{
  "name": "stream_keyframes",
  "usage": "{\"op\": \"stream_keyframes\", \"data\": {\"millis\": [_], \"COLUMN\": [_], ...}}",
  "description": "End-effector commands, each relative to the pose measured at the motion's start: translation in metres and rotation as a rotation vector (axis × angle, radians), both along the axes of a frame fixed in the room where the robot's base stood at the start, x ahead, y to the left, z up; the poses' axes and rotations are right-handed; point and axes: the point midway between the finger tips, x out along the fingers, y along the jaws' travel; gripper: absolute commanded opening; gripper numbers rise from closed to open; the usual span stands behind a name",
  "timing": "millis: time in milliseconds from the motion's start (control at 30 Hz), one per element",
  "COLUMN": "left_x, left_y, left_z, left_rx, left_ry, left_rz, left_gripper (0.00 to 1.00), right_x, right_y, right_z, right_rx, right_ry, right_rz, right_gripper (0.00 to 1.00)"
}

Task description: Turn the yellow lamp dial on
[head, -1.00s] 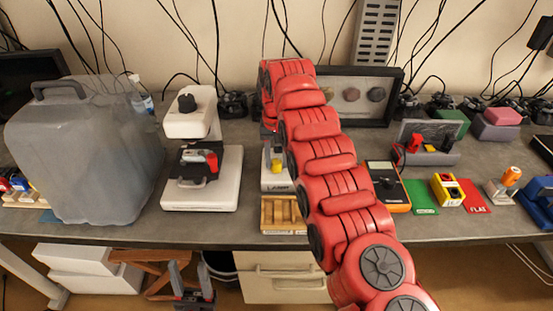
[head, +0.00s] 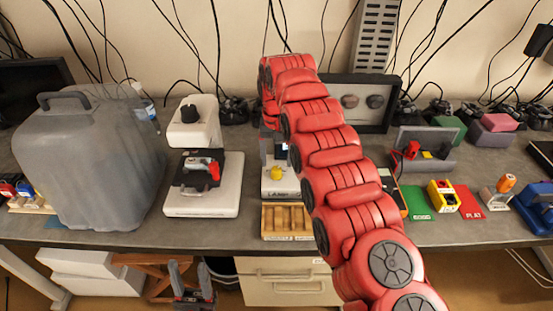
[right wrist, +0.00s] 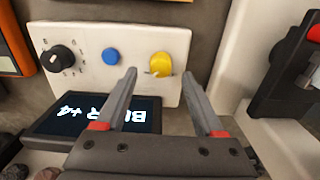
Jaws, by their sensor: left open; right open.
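The yellow lamp dial (head: 277,173) sits on a small white panel labelled LAMP, left of my right arm in the head view. In the right wrist view the dial (right wrist: 161,65) is at the panel's right side, beside a blue button (right wrist: 111,56) and a black knob (right wrist: 62,58). My right gripper (right wrist: 160,73) is open and empty. Its fingertips lie on either side of the dial in the picture; contact cannot be told. My left gripper (head: 193,276) is open and empty, low in front of the bench.
A dark screen (right wrist: 105,114) lies below the panel in the right wrist view. A white microscope-like device (head: 202,187) and a grey jerrycan (head: 93,165) stand left. A wooden tray (head: 286,221) lies before the panel. A yellow box (head: 443,196) stands right.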

Motion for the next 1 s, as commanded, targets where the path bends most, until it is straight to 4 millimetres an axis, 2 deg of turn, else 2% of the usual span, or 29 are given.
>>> {"op": "stream_keyframes", "data": {"millis": [33,500,600,767,1000], "left_x": [0.0,0.0,0.0,0.0,0.0], "left_y": [0.0,0.0,0.0,0.0,0.0], "left_z": [0.018,0.116,0.132,0.146,0.145], "left_rx": [0.0,0.0,0.0,0.0,0.0], "left_ry": [0.0,0.0,0.0,0.0,0.0], "left_rz": [0.0,0.0,0.0,0.0,0.0], "left_gripper": [0.5,0.5,0.5,0.5,0.5], "right_x": [0.0,0.0,0.0,0.0,0.0], "right_y": [0.0,0.001,0.001,0.001,0.001], "right_z": [0.017,0.114,0.129,0.142,0.141], "right_rx": [0.0,0.0,0.0,0.0,0.0], "right_ry": [0.001,0.0,0.001,0.001,0.001], "right_rz": [0.001,0.001,0.001,0.001,0.001], "right_gripper": [0.7,0.7,0.7,0.7,0.7]}}
